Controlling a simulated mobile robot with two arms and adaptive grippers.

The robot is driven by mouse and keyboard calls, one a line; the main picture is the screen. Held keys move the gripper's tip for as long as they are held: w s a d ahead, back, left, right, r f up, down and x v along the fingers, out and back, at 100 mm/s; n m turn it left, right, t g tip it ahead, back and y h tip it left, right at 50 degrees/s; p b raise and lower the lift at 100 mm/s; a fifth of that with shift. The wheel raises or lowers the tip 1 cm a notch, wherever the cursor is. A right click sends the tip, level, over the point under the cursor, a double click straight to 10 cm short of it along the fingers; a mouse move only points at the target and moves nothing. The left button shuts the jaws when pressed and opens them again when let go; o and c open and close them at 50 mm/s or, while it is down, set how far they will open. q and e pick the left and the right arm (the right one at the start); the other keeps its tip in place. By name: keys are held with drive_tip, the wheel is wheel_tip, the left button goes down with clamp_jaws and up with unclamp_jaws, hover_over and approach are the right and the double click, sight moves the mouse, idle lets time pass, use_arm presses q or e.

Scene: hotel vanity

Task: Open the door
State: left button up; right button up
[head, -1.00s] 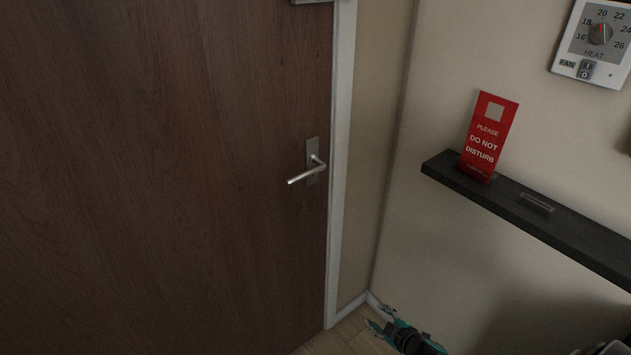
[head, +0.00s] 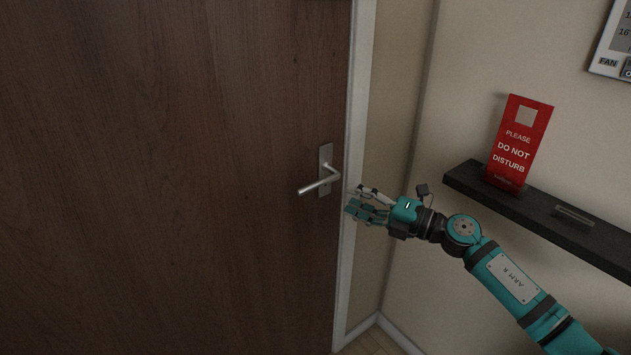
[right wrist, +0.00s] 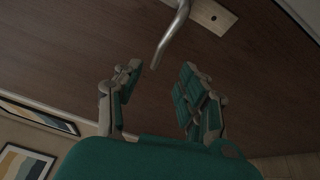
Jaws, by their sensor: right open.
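The brown wood door (head: 170,180) fills the left of the head view and stands shut in its white frame. Its silver lever handle (head: 320,186) sits on a metal plate near the right edge and points left. My right gripper (head: 357,202) is open and empty, just right of the handle and slightly below it in the head view. In the right wrist view, the handle (right wrist: 172,35) hangs beyond the open fingers (right wrist: 157,85), its free end toward the gap between them. The handle and fingers look apart. My left gripper is not in view.
A dark shelf (head: 470,182) on the right wall holds a red "do not disturb" sign (head: 519,142) and a small bar (head: 574,217). A thermostat panel (head: 614,50) is above. Framed pictures (right wrist: 25,160) show in the right wrist view.

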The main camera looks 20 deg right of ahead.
sight(319, 186)
drive_tip(key=p+x, duration=0.1)
drive_tip(key=x, duration=0.8)
drive_tip(key=shift+w+a+p, duration=0.25)
drive_tip(key=shift+w+p, duration=0.05)
drive_tip(key=shift+w+a, duration=0.4)
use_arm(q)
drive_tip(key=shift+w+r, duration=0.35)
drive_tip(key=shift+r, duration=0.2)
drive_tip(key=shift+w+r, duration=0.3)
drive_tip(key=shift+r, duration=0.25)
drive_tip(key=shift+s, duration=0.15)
use_arm(e)
clamp_jaws()
